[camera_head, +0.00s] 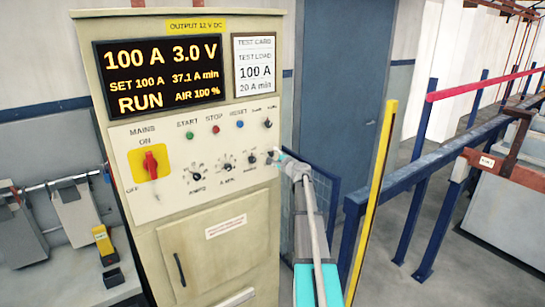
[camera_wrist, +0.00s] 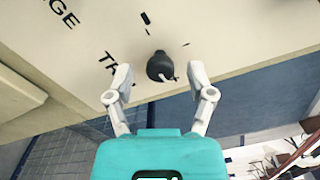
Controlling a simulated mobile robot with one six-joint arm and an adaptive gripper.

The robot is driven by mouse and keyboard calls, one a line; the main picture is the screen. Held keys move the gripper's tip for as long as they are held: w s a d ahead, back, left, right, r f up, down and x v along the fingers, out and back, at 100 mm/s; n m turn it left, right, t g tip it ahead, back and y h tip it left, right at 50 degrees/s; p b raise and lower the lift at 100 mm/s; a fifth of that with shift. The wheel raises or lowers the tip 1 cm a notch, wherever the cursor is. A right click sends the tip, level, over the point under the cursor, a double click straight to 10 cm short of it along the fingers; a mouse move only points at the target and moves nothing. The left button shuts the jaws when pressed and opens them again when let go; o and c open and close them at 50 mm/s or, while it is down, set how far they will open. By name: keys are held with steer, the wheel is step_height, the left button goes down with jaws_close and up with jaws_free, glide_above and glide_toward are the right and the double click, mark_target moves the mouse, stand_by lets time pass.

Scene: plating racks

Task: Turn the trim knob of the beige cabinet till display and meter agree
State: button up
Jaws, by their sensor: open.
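The beige cabinet (camera_head: 215,223) stands at the left centre. Its display (camera_head: 160,75) reads 100 A, 3.0 V, SET 100 A, 37.1 A min, RUN, AIR 100 %. In the wrist view a round black knob (camera_wrist: 160,66) with a pale pointer sits beside a partly hidden label starting "TR". My gripper (camera_wrist: 158,82) is open, one finger on each side of this knob; contact cannot be told. In the head view my gripper (camera_head: 275,156) is at the panel's right edge and hides the knob. A yellow hand-held meter (camera_head: 103,240) is left of the cabinet; its reading is too small to read.
The panel has a red mains switch (camera_head: 151,164) on yellow, push buttons and other black knobs (camera_head: 227,166). A test card (camera_head: 256,64) reads test load 100 A, 20 A min. A yellow post (camera_head: 373,200) and blue railing (camera_head: 430,165) stand to the right of my arm.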

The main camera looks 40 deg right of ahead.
steer(key=s, duration=1.1)
steer(key=shift+a, duration=0.15)
steer(key=shift+a, duration=0.1)
steer(key=s+a+f+n+g+y+b, duration=0.1)
steer(key=a+f+n+g+y, duration=0.25)
steer(key=a, duration=0.75)
steer(key=s+a+f+n+g+y+b, duration=0.1)
steer(key=a+f+n+g, duration=0.35)
steer(key=a, duration=0.65)
steer(key=s+a+f+n+g+y+b, duration=0.1)
steer(key=a+f+n+y+b, duration=0.1)
steer(key=a+f+n, duration=0.65)
steer(key=s+a+f+n+g+h+b, duration=0.1)
steer(key=s+a+f+n+g+h, duration=0.2)
steer(key=s+a, duration=0.6)
steer(key=s+a+f+n+g+h+b, duration=0.2)
steer(key=s+a+f+n+g+h, duration=0.1)
steer(key=s+a+f+g, duration=0.3)
steer(key=shift+s+a, duration=1.4)
steer(key=shift+s, duration=0.35)
stand_by(0.4)
